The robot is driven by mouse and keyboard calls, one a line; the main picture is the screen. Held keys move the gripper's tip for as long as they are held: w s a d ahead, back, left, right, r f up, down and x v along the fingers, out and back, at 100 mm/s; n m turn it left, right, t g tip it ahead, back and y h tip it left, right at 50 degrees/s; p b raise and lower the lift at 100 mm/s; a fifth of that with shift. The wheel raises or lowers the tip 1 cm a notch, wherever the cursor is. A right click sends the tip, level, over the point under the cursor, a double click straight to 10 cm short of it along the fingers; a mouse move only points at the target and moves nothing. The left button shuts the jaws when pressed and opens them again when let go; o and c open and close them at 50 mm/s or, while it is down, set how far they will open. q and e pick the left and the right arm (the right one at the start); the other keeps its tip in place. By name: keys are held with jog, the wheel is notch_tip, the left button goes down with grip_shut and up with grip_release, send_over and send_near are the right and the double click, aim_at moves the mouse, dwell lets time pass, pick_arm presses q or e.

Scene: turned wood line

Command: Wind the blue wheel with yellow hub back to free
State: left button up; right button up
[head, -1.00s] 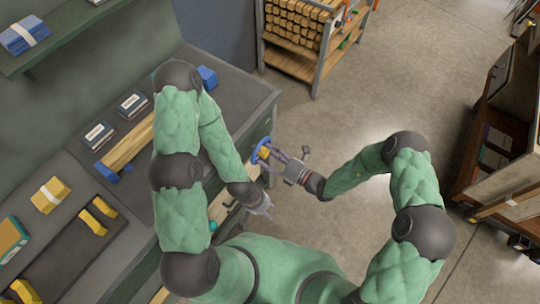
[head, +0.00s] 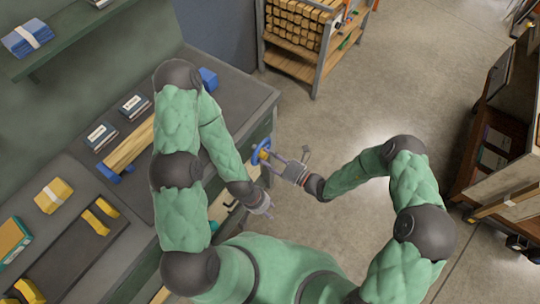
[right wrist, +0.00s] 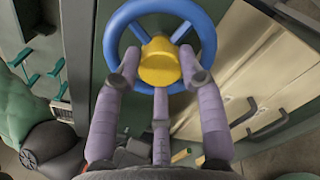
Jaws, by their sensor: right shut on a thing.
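The blue wheel with a yellow hub (head: 256,159) is on the side of the bench, facing the open floor. In the right wrist view the blue rim (right wrist: 112,34) fills the top, with spokes running to the yellow hub (right wrist: 160,62). My right gripper (head: 272,157) reaches the wheel from the right. Its fingers (right wrist: 159,78) are shut on the wheel, around the hub. My left gripper (head: 263,205) hangs beside the bench edge, below the wheel in the head view and apart from it. Its fingers are too small to read.
The bench top holds a wooden piece on blue supports (head: 128,148), dark boxes (head: 101,136) and a yellow pack (head: 54,195). A rack of wood (head: 297,60) stands at the back. A cabinet (head: 500,190) stands at the right. The floor between is clear.

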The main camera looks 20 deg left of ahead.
jog(key=n+p, duration=0.1)
jog(key=n, duration=2.1)
jog(key=shift+r+n+p, duration=0.1)
jog(key=shift+n+p, duration=0.2)
jog(key=shift+n, duration=0.1)
jog(key=n, duration=0.3)
jog(key=shift+n, duration=0.3)
jog(key=n+b, duration=0.1)
jog(key=n, duration=0.3)
jog(key=shift+n, duration=0.3)
jog(key=n, duration=0.2)
jog(key=n+b, duration=0.1)
jog(key=n, duration=0.1)
jog(key=shift+s+f, duration=0.1)
jog(key=shift+f, duration=0.1)
jog(key=shift+b, duration=0.3)
jog(key=o, duration=1.2)
jog(key=shift+c, duration=0.2)
